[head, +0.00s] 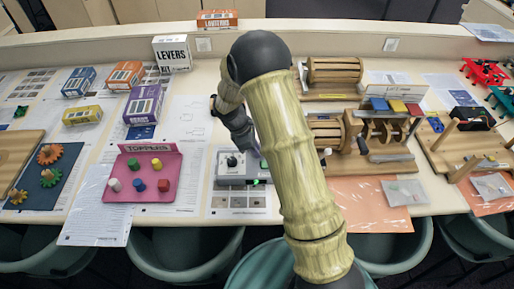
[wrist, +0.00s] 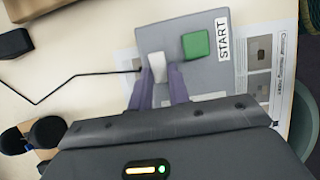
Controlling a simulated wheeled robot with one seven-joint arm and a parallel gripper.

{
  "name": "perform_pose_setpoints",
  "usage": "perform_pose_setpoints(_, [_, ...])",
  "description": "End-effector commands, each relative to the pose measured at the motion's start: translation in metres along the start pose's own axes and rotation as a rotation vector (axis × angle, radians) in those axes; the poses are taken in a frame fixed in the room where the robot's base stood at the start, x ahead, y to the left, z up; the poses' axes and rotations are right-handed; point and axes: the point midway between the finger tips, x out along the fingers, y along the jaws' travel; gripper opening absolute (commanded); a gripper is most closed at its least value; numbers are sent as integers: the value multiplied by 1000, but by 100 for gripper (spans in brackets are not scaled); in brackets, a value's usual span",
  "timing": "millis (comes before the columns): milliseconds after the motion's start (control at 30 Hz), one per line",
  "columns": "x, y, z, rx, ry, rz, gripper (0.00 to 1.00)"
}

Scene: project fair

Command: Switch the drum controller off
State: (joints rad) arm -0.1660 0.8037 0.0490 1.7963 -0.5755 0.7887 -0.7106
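The drum controller, a grey box (head: 226,178), sits on the table left of my arm in the head view. In the wrist view the grey panel (wrist: 188,70) shows a green button (wrist: 196,45) beside a START label (wrist: 223,39), and a white switch piece (wrist: 157,68). My gripper (wrist: 160,75) has its purple fingers apart, one on each side of the white piece. I cannot tell whether they touch it. In the head view my arm hides most of the gripper.
A pink board (head: 145,190) with coloured knobs stands left of the controller. A wooden drum machine (head: 328,134) stands to the right. A black cable (wrist: 75,78) runs from the controller. Several kit boxes lie farther back, including a white LEVERS box (head: 172,54). Chairs line the front edge.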

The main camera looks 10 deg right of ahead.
Motion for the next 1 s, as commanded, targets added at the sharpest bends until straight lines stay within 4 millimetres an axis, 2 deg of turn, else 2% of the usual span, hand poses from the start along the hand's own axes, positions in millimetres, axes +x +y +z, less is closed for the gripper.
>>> perform_pose_setpoints(167, [0, -1, 2, 1, 24, -5, 0])
perform_pose_setpoints(700, [0, -2, 12, 2, 325, -11, 0])
perform_pose_setpoints(1000, [2, -3, 13, 0, 429, -9, 0])
